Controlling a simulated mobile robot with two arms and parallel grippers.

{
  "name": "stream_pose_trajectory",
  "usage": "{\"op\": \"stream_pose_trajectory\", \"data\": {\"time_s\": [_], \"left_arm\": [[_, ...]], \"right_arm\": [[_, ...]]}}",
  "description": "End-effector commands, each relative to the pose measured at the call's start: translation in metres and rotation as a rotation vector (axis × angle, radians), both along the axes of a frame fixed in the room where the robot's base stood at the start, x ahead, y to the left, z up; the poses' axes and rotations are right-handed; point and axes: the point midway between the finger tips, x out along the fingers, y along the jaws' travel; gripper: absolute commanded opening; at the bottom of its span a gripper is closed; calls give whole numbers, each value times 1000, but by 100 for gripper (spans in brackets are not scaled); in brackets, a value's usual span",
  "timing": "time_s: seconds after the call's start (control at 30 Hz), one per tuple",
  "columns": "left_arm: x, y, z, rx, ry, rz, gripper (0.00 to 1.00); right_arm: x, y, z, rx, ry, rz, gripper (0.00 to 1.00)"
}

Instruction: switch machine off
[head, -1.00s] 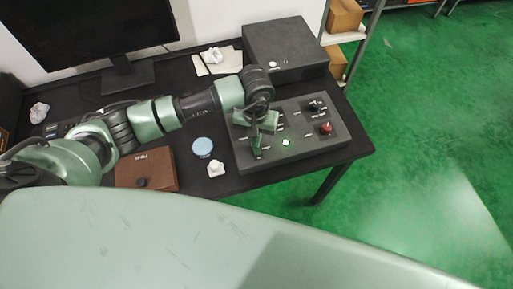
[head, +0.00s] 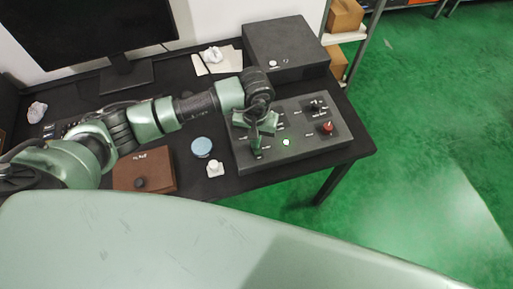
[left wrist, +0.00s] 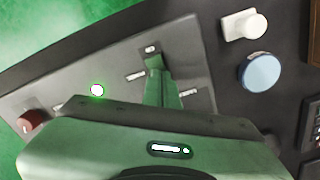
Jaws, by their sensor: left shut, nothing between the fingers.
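The machine's control panel (head: 302,155) is a dark grey sloped box on the black table. It carries a lit green-white button (head: 286,142), a red knob (head: 327,128), a black knob (head: 316,105) and small white labels. The lit button also shows in the left wrist view (left wrist: 97,90), as does the red knob (left wrist: 32,120). My left gripper (head: 256,150) is shut and empty, pointing down at the left part of the panel. In the left wrist view its fingertips (left wrist: 153,62) are beside a small labelled spot (left wrist: 150,48); I cannot tell whether they touch it. My right gripper is not visible.
A dark box (head: 286,50) stands behind the panel. A blue disc (head: 202,147), a white piece (head: 215,168) and a brown box (head: 145,171) lie left of the panel. A monitor (head: 85,30) stands at the back left. Green floor lies to the right.

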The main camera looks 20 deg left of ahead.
Motion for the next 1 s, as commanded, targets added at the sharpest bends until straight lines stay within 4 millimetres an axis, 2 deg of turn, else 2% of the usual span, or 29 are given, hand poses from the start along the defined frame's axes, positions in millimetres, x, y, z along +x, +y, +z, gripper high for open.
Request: {"op": "stream_pose_trajectory", "data": {"time_s": [0.27,1.0], "left_arm": [[-1,0,-1,0,1,0,0],[0,0,59,1,0,-1,0]], "right_arm": [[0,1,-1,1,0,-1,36],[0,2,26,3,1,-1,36]]}}
